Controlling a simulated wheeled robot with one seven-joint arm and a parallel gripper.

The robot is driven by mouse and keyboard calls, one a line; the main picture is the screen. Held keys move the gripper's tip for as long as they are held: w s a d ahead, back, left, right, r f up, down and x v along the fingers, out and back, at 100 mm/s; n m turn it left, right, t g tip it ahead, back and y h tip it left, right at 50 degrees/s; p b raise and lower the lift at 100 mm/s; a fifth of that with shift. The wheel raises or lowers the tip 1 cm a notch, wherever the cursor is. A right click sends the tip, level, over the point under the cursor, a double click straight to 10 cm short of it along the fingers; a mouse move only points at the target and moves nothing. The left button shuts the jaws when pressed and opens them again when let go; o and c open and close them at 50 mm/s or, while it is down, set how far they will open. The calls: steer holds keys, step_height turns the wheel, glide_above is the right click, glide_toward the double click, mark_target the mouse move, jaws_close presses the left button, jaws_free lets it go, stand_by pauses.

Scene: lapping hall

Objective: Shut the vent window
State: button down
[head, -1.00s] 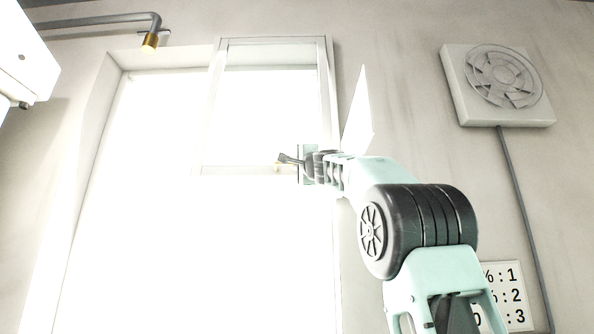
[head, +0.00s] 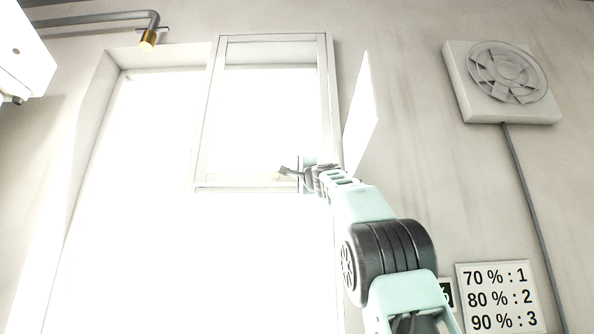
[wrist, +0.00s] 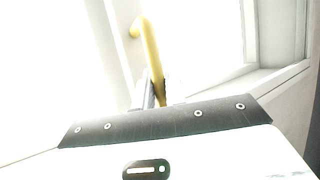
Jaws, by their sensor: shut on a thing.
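The vent window (head: 207,130) is a pale framed sash in the upper part of the tall bright window in the head view. Its lower rail (head: 240,188) crosses the bright opening. Glare hides how far the sash stands from its frame. My gripper (head: 287,172) is at the lower right of the sash. In the wrist view, a curved yellow handle (wrist: 151,50) rises from between my gripper's fingers (wrist: 155,98), which are shut on it. The hold itself is mostly hidden behind my gripper's body.
A thin white panel (head: 362,115) stands out just right of the window, close to my arm. A fan box (head: 500,82) with a cable is at upper right. A sign (head: 498,297) with percentages is below it. A pipe (head: 90,22) runs at upper left.

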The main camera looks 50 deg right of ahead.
steer(key=shift+d, duration=0.15)
steer(key=c, duration=1.5)
jaws_free()
steer(key=shift+w+f, duration=0.1)
steer(key=shift+o, duration=0.2)
steer(key=shift+d, duration=0.1)
steer(key=shift+w+f, duration=0.1)
steer(key=shift+f, duration=0.2)
steer(key=shift+s+f+b, duration=0.2)
steer(key=shift+b, duration=0.25)
steer(key=r+b+v, duration=0.1)
steer(key=b+v, duration=0.9)
steer(key=v, duration=0.7)
steer(key=shift+s+a, duration=0.2)
